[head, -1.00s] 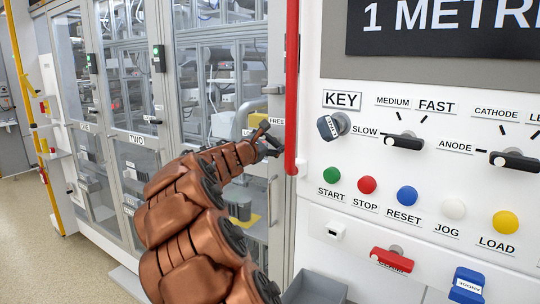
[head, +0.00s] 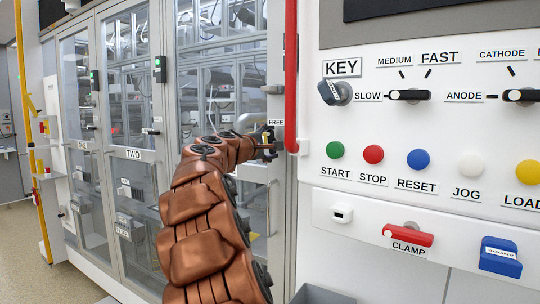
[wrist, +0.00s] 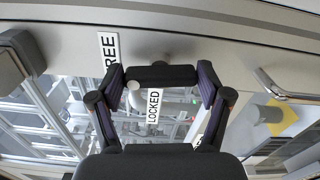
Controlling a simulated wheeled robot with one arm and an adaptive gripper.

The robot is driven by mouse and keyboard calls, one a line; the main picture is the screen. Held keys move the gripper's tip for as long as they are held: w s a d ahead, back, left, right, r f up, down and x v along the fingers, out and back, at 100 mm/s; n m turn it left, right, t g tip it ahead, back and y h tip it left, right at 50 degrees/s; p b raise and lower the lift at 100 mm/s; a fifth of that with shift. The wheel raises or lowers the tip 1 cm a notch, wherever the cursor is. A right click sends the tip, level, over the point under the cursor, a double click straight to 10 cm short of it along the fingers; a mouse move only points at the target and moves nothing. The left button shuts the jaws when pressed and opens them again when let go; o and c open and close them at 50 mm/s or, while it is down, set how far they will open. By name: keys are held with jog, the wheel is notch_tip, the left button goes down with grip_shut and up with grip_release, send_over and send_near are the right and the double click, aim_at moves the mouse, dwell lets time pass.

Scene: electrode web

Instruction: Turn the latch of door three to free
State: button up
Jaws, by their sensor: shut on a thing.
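My gripper (head: 268,143) is at the edge of door three, just below the FREE label (head: 276,122) in the head view. In the wrist view my gripper (wrist: 161,84) has its two purple-padded fingers at either end of a black bar, the latch (wrist: 160,76), and is shut on it. The bar lies level in that picture, its left end towards the FREE label (wrist: 108,48). The LOCKED label (wrist: 153,105) is below the bar, seen between the fingers. In the head view my gripper hides most of the latch.
A red vertical pipe (head: 291,80) runs close to the right of my gripper. The control panel (head: 440,150) with knobs and buttons is further right. Door two (head: 135,190) is on the left, with its own black latch (head: 151,131). A door handle (wrist: 285,88) shows at right in the wrist view.

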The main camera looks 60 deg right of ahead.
jog(key=shift+f+m+b, duration=0.1)
jog(key=shift+m+b, duration=0.75)
jog(key=shift+m, duration=0.05)
jog(key=o, duration=1.1)
jog(key=a, duration=1.2)
jog(key=shift+s, duration=0.25)
